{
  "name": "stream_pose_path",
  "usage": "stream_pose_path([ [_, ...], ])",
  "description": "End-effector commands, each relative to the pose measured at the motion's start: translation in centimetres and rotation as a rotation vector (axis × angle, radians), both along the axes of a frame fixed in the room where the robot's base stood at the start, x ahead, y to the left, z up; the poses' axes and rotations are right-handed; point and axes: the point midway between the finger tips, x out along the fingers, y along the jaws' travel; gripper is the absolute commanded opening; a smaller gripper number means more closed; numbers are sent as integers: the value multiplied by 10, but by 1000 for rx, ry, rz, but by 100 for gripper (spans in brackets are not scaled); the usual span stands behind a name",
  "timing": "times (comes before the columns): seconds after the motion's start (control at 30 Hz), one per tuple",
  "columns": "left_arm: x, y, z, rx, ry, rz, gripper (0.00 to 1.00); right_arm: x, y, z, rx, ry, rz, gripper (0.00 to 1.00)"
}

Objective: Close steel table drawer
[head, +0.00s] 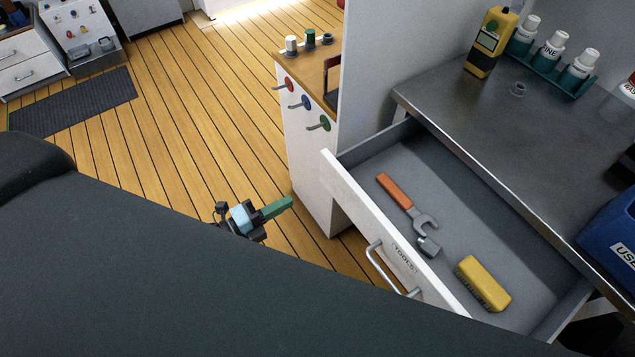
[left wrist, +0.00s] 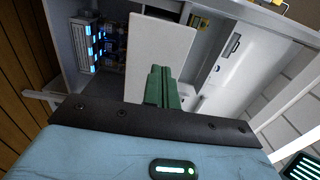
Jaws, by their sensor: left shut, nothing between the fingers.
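The drawer (head: 365,212) under the steel table (head: 447,92) stands open, pulled out toward the lower left in the head view. Its white front carries a TOOLS label and a metal bar handle (head: 378,268). An orange-handled wrench (head: 405,203) and a yellow brush (head: 483,283) lie inside. My left gripper (head: 287,203), with green fingers, is shut and empty. It appears left of the drawer front, apart from the handle. The left wrist view shows its fingers (left wrist: 160,88) together before a white panel (left wrist: 160,50); I cannot tell which panel. My right gripper is not in view.
A white cabinet (head: 312,170) with colored valve handles stands left of the drawer. Bottles (head: 553,50), a yellow meter (head: 490,42) and a blue bin (head: 612,235) stand on the table. Open plank floor (head: 190,110) lies left, with a dark mat (head: 75,103).

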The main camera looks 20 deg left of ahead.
Motion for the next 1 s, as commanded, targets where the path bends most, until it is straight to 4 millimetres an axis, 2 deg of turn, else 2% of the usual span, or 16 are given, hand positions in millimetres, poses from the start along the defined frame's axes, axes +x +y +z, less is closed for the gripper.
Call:
stream_pose_path([
  [0.03, 10, -7, 4, -2, -6, 0, 0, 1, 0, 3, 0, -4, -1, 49],
  [0.3, 50, -36, 3, -1, -4, 0, 0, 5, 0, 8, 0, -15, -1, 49],
  [0.5, 72, -52, 2, 0, -1, 1, 0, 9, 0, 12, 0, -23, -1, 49],
  [0.7, 81, -59, 0, 1, 1, 0, 0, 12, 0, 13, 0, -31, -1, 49],
  [1.0, 82, -60, 0, 0, 1, 0, 0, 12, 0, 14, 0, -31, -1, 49],
])
